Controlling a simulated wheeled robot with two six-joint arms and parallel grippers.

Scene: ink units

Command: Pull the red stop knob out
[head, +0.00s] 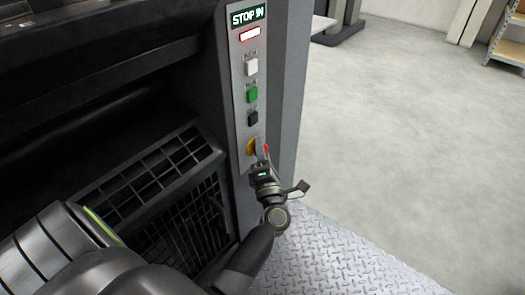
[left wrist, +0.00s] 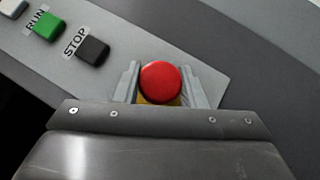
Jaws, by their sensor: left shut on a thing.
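The red stop knob (left wrist: 161,82) is at the lower end of the control panel (head: 239,110), on a yellow base (head: 251,146). In the head view only a bit of its red (head: 266,149) shows beside my gripper. My left gripper (head: 260,151) is at the knob, with one finger on each side of it in the left wrist view (left wrist: 161,85), and is shut on it. The display (head: 248,16) at the panel's top reads "STOP IN". My right gripper does not show.
Above the knob are a black STOP button (head: 253,117), a green RUN button (head: 252,95), a white button (head: 251,66) and a lit red-and-white lamp (head: 250,34). A dark grille (head: 160,180) is left of the panel. Open floor (head: 400,130) lies to the right.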

